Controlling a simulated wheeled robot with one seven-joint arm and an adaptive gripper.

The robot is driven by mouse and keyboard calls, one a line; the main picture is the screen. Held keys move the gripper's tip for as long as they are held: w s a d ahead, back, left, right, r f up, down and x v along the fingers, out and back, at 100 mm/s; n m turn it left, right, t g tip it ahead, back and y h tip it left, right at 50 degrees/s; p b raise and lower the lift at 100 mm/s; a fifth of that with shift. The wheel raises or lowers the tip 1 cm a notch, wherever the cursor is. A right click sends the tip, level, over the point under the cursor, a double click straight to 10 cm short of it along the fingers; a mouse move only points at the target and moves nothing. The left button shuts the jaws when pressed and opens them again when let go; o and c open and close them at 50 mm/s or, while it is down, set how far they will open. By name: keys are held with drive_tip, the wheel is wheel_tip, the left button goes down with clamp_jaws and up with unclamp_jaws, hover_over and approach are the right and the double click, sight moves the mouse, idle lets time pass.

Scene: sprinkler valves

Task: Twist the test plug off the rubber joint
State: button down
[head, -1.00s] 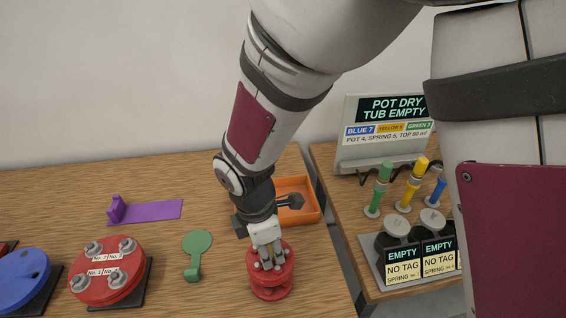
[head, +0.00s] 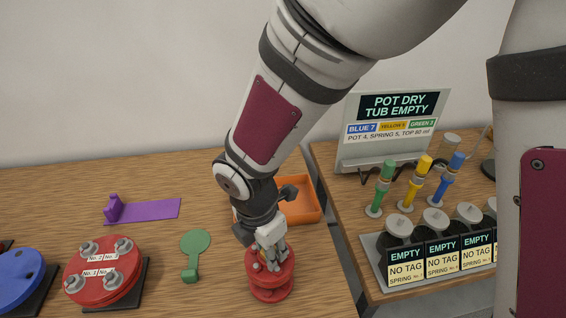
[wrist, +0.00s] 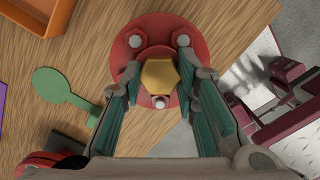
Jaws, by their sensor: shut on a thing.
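The rubber joint (head: 271,291) is a red, flanged, spool-like piece standing near the front edge of the wooden table. In the wrist view its round red top flange (wrist: 166,25) shows from above, with several bolt heads around the middle. The test plug (wrist: 160,76) is a brass-coloured hexagonal head near the flange's centre. My gripper (wrist: 161,84) comes down over it, its green-padded fingers on either side and shut on the plug. In the head view my gripper (head: 270,257) hides the plug at the joint's top. Whether the plug's thread is still engaged cannot be told.
An orange tray (head: 306,211) lies just behind my gripper. A green paddle-shaped piece (head: 194,243), a red flange with bolts (head: 104,269) and a purple piece (head: 150,210) lie to the left. A second table with labelled pots (head: 405,254) stands right.

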drive_tip(key=shift+d+n, duration=0.1)
drive_tip(key=shift+n, duration=0.3)
drive_tip(key=shift+n, duration=1.2)
drive_tip(key=shift+n, duration=1.3)
drive_tip(key=shift+s+y+p, duration=0.1)
drive_tip(key=shift+y+p, duration=0.2)
drive_tip(key=shift+p, duration=0.05)
drive_tip(key=shift+n+p, duration=0.35)
drive_tip(key=shift+n, duration=0.95)
drive_tip(key=shift+d, duration=0.1)
